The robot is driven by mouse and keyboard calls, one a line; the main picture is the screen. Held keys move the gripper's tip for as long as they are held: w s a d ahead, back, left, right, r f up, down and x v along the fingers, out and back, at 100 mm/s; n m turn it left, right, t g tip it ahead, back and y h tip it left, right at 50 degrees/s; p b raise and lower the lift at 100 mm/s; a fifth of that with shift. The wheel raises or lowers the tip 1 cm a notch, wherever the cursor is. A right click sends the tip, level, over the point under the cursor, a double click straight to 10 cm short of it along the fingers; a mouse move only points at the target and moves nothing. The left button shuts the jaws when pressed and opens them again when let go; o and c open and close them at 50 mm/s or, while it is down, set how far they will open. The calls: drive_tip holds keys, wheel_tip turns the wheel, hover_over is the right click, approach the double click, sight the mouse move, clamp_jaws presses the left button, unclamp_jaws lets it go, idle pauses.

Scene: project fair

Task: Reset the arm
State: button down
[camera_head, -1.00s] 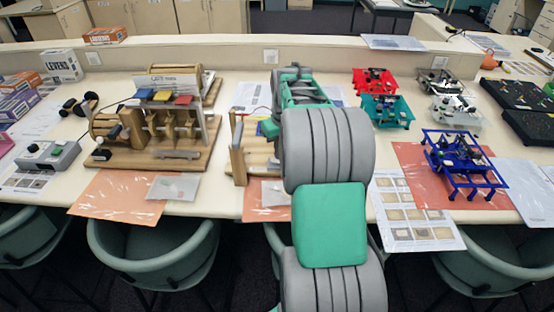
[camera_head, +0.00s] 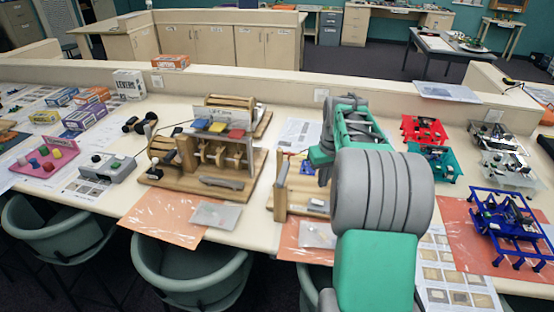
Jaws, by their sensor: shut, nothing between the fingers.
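My arm (camera_head: 384,205) rises from the bottom edge right of centre, with grey ribbed joints and green links. It bends over at the top near the far part of the table. My gripper's fingers do not show; the arm hides them. A wooden mechanism (camera_head: 279,175) stands partly behind the arm, close to its left side. I cannot tell whether the arm touches it.
The long pale table (camera_head: 115,200) carries a wooden machine (camera_head: 210,153), a grey control box (camera_head: 107,168) and several small boxes at the left. Red (camera_head: 424,130) and blue (camera_head: 508,228) frames stand at the right. Green chairs (camera_head: 190,275) line the front edge.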

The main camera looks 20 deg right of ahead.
sight(323, 206)
drive_tip(key=s+f+m, duration=0.1)
drive_tip(key=f, duration=0.1)
drive_tip(key=s+a+f+m, duration=0.1)
drive_tip(key=s+f, duration=0.1)
drive_tip(key=s+a+f+g, duration=0.1)
drive_tip(key=f, duration=0.1)
drive_tip(key=shift+s+f+m, duration=0.2)
drive_tip(key=shift+f+m, duration=0.05)
drive_tip(key=shift+m, duration=0.15)
drive_tip(key=s, duration=0.1)
drive_tip(key=s+a+f, duration=0.1)
drive_tip(key=s, duration=0.1)
drive_tip(key=shift+s+a+f+m+g+y, duration=0.2)
drive_tip(key=shift+a+m+g+y, duration=0.1)
drive_tip(key=shift+m, duration=0.1)
drive_tip(key=s+a+r+n+t, duration=0.1)
drive_tip(key=s+a+r+n, duration=0.15)
drive_tip(key=s+a, duration=0.9)
drive_tip(key=w+a+r+n+t, duration=0.2)
drive_tip(key=a+r+t, duration=0.1)
drive_tip(key=a+r, duration=0.5)
drive_tip(key=shift+w+a+n, duration=0.35)
drive_tip(key=shift+a, duration=0.8)
drive_tip(key=shift+r, duration=0.1)
